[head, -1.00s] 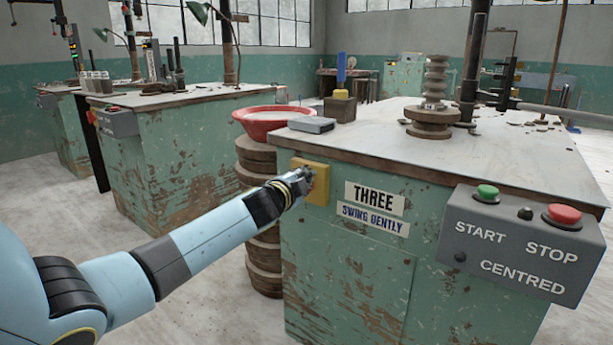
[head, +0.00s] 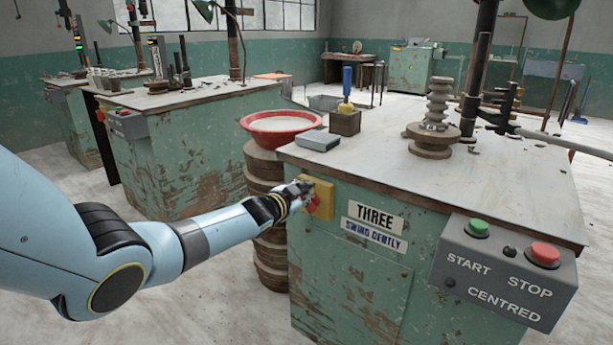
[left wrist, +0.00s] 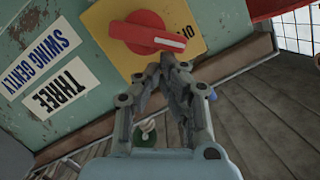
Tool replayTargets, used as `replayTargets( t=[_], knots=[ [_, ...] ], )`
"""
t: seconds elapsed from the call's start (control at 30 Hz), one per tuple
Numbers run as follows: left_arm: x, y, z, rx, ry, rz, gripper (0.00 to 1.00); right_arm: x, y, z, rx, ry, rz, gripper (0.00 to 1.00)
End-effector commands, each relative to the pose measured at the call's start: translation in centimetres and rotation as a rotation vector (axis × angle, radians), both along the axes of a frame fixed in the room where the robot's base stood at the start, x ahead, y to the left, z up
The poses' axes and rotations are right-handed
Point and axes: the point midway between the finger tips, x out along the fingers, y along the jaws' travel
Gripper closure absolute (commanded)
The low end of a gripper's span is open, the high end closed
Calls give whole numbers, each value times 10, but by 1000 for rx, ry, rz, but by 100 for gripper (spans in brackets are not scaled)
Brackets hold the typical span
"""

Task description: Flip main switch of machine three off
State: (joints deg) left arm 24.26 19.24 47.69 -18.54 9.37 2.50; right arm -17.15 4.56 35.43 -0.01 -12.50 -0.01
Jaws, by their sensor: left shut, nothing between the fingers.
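Machine three (head: 345,285) is a worn green cabinet with a "THREE" label (head: 375,217) on its front. Its main switch is a red rotary knob (left wrist: 145,32) on a yellow plate (head: 322,192), left of the label. In the left wrist view, the knob's white-marked end points right, near partly hidden lettering on the yellow plate (left wrist: 195,30). My left gripper (head: 303,190) is at the plate, its fingers shut and empty. In the left wrist view the fingertips (left wrist: 165,62) are just beside the knob; whether they touch it I cannot tell. My right gripper is not in view.
A grey box with a green start button (head: 479,228) and a red stop button (head: 544,255) is on the cabinet's right front. A red basin (head: 282,128) stands on a round stack left of the cabinet. A grey block (head: 318,140) lies near the tabletop edge.

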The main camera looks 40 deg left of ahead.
Motion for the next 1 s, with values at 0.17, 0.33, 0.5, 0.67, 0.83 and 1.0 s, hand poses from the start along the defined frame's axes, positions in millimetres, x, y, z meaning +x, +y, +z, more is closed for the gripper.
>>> replayTargets(
  t=[0.17,0.33,0.5,0.67,0.83,1.0],
  knots=[
    [1,0,5,-136,-2,0,100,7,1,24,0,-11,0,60],
    [0,5,1,-247,0,0,100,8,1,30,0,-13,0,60],
    [0,10,-1,-334,1,-1,100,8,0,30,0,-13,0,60],
    [-1,10,-2,-341,0,-1,100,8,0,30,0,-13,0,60],
    [-1,9,2,-340,0,-1,100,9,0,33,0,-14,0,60],
    [-1,6,24,-341,-2,1,100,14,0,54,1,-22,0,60]
  ],
)
